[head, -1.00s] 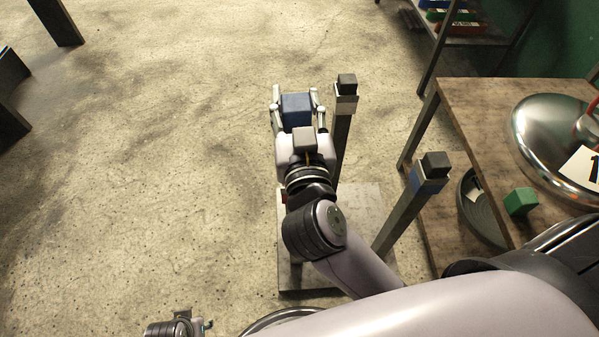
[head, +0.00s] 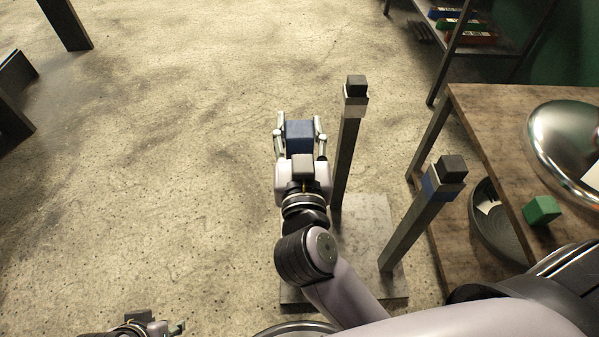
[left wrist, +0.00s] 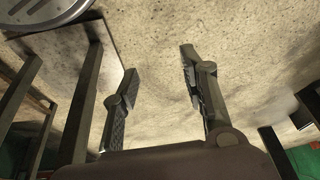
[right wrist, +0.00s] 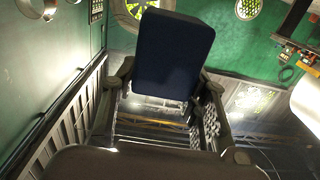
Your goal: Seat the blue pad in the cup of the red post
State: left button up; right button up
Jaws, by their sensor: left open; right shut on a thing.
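The blue pad (head: 299,136) is between the fingers of my right gripper (head: 299,120), which is shut on it and holds it in the air. In the right wrist view the pad (right wrist: 172,52) looks like a dark blue block standing between the fingers. I cannot make out the red post or its cup; my right arm covers part of the stand's grey base plate (head: 375,225). My left gripper (head: 165,327) is at the bottom left of the head view. In the left wrist view it (left wrist: 157,72) is open and empty, with floor beyond.
Right of the pad stand a white-banded post (head: 347,150) and a blue-banded post (head: 410,226), each topped by a dark block. A wooden table (head: 490,125) at right bears a metal dish (head: 570,150) and a green block (head: 541,210).

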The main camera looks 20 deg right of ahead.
aim_at(300, 152)
notch_tip(300, 152, down, 3)
jog(key=shift+f+b, duration=0.1)
jog(key=shift+b, duration=0.35)
jog(key=shift+f+b, duration=0.3)
jog(key=shift+f, duration=0.35)
pick_arm(q)
jog(key=w+d+r+t+h+b, duration=0.1)
jog(key=w+d+r+t, duration=0.2)
jog(key=w, duration=0.4)
jog(key=w+d+r+t+h+b, duration=0.1)
jog(key=w+d+r+t, duration=0.1)
jog(key=w+t, duration=0.35)
pick_arm(e)
notch_tip(300, 152, down, 2)
jog(key=shift+f, duration=0.4)
notch_tip(300, 152, down, 3)
jog(key=shift+f+b, duration=0.15)
jog(key=shift+b, duration=0.9)
pick_arm(q)
jog(key=w+d+r+t+h, duration=0.2)
jog(key=w+r+t, duration=0.2)
jog(key=r, duration=0.7)
jog(key=shift+w+r+m+t, duration=0.2)
jog(key=shift+m+t, duration=0.2)
jog(key=shift+t, duration=0.85)
jog(key=shift+f, duration=0.15)
